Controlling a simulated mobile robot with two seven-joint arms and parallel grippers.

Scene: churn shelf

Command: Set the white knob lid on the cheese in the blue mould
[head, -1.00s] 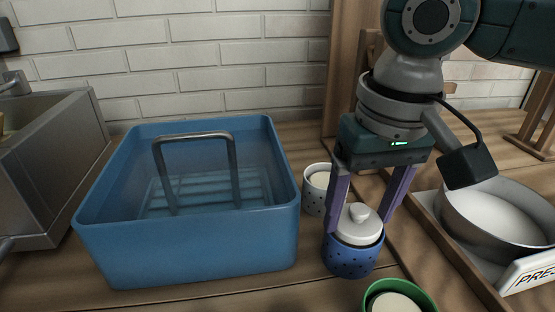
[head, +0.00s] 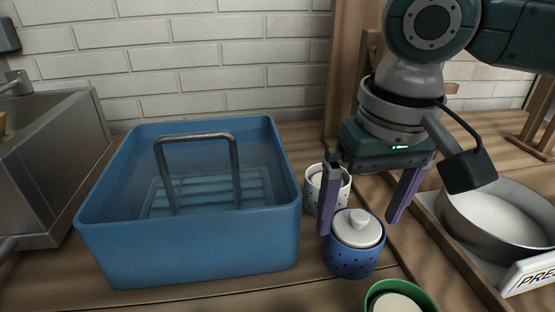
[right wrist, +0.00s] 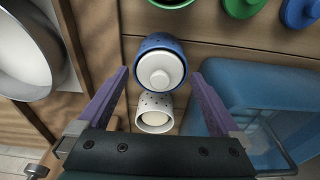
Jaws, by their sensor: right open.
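The white knob lid (head: 357,229) sits on top of the blue mould (head: 354,261), looking level, with its knob up. In the right wrist view the lid (right wrist: 160,70) lies inside the rim of the blue mould (right wrist: 151,42). The cheese is hidden under the lid. My right gripper (head: 359,225) is open and empty, its purple fingers apart on either side of the lid and slightly behind it. In the right wrist view the open fingers (right wrist: 160,80) stand clear of the lid. My left gripper is not in view.
A white mould (head: 314,190) with cheese stands just behind the blue one. A green mould (head: 392,289) is in front. A large blue tub (head: 190,245) with a metal handle stands left. A steel pan (head: 452,222) is at right.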

